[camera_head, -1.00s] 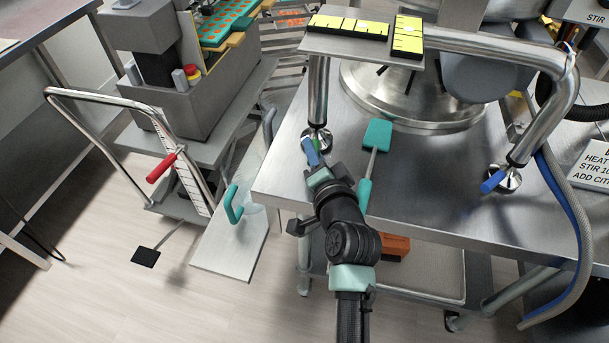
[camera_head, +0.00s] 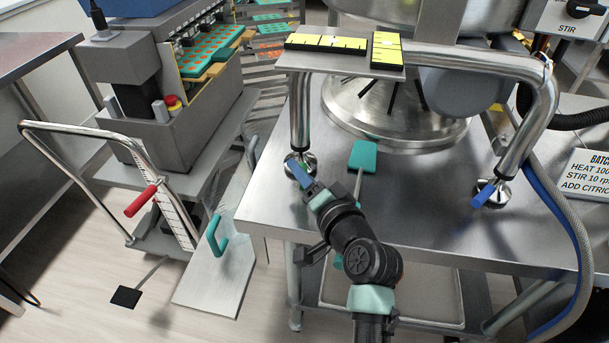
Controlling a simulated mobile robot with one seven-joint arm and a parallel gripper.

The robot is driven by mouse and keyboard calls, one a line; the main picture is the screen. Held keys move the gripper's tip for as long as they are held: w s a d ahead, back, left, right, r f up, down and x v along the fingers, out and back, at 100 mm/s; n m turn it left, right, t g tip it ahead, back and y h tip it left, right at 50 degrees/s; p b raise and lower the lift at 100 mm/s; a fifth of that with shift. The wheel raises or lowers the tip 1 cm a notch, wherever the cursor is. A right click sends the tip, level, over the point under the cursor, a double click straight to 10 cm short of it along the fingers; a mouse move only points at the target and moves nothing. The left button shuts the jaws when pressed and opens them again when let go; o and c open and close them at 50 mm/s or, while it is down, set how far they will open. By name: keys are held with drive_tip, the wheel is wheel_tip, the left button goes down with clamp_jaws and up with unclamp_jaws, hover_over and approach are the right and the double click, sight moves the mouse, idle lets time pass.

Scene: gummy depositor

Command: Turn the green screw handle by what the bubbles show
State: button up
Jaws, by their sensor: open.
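Two yellow levels lie on the small plate (camera_head: 296,62): one lengthwise (camera_head: 325,43), one crosswise (camera_head: 387,50). Their bubbles are too small to read surely. The plate is carried by a bent steel tube frame. Its left leg stands on a round screw foot (camera_head: 309,160). A small green bit, apparently the green screw handle (camera_head: 301,173), shows there, mostly hidden by my gripper. My gripper (camera_head: 297,171) is open at that foot, its blue tips over the handle; I cannot tell whether they touch it. The right foot has a blue handle (camera_head: 483,195).
A teal paddle (camera_head: 363,155) lies on the steel table (camera_head: 410,215) just right of my gripper. A steel kettle (camera_head: 395,110) stands behind. A cart with a red grip (camera_head: 140,201) is at left. A hose hangs at right. The table's front middle is clear.

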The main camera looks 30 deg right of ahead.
drive_tip(key=shift+s+r, duration=0.1)
drive_tip(key=v, duration=1.2)
drive_tip(key=shift+s, duration=0.4)
